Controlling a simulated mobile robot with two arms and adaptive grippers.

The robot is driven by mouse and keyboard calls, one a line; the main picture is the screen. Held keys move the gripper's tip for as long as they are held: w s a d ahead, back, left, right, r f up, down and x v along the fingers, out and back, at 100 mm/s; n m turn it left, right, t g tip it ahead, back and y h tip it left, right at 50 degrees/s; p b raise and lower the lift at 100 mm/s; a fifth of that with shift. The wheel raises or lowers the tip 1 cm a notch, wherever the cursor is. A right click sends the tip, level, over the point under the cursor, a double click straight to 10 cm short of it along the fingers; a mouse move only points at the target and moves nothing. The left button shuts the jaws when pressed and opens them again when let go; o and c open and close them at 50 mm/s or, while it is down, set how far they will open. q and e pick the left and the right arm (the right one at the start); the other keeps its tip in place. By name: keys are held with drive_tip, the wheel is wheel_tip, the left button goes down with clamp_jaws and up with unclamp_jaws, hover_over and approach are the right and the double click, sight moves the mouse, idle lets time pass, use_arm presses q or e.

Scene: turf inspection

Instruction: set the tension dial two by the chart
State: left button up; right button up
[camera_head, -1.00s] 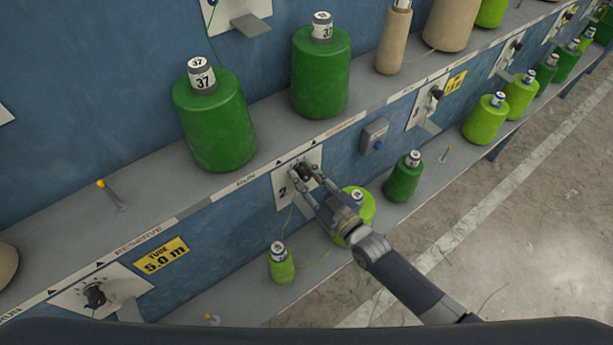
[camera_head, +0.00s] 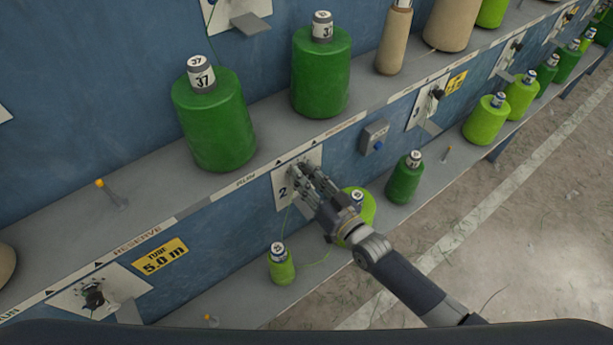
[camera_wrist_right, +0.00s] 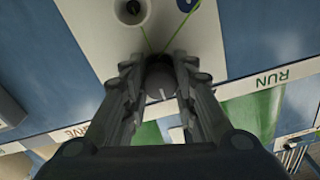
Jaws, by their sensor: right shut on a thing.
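The dial two plate (camera_head: 283,190), a pale panel marked 2, is on the blue machine front under the upper shelf edge. It also shows in the right wrist view (camera_wrist_right: 95,30). My right gripper (camera_head: 308,180) is at this plate, its fingers shut on the dark round tension dial (camera_wrist_right: 160,82). In the right wrist view a pale pointer line shows on the dial between the fingers. In the head view the fingers hide the dial. Green yarn runs past it. My left gripper is not in view, and I see no chart that I can make out.
Large green cones (camera_head: 215,120) stand on the upper shelf, above the plate. Smaller cones, such as a light green one (camera_head: 281,265) and a dark green one (camera_head: 404,178), stand on the lower ledge near my arm.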

drive_tip(key=o, duration=1.1)
drive_tip(key=v, duration=1.2)
